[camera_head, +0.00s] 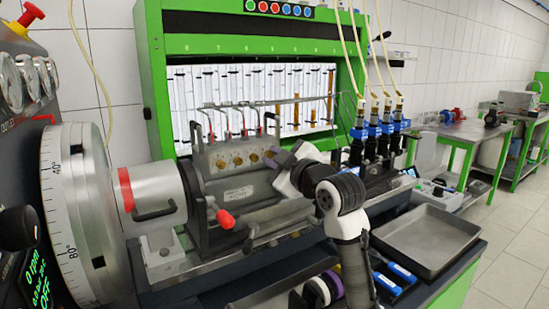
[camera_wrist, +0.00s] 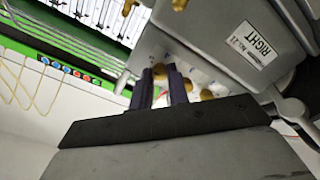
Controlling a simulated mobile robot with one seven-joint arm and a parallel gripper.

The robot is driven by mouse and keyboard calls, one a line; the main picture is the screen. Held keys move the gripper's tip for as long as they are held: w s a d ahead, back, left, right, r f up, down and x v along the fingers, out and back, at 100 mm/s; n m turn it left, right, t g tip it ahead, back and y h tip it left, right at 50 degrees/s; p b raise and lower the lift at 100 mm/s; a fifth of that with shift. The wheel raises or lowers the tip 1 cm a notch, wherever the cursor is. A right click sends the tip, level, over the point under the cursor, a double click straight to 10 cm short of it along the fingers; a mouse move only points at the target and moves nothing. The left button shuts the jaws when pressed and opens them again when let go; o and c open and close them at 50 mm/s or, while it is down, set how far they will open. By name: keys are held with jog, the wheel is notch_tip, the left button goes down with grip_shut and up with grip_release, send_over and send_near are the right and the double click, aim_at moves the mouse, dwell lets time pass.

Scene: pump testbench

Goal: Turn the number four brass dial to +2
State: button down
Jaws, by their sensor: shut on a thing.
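A row of brass dials sits on the upper face of the grey pump housing (camera_head: 238,182) in the camera_head view. The dial at the right end of the row (camera_head: 270,154) is where my gripper (camera_head: 277,159) reaches in from the right. In the camera_wrist view, my gripper (camera_wrist: 166,75) has its two dark fingers around a brass dial (camera_wrist: 159,71), shut on it. Other brass dials (camera_wrist: 207,95) show beside the right finger. I cannot read the dial numbers or scale marks, so its setting is unclear.
Thin metal pipes (camera_head: 232,122) stand just behind the dials. A lever with a red grip (camera_head: 226,219) is at the pump's front. A large graduated wheel (camera_head: 74,215) is at left. An empty metal tray (camera_head: 428,238) lies at right, with blue-handled tools nearby.

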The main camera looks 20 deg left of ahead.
jog(key=c, duration=1.6)
grip_release()
jog(key=b+v, duration=0.3)
jog(key=v, duration=1.1)
jog(key=shift+f, duration=0.1)
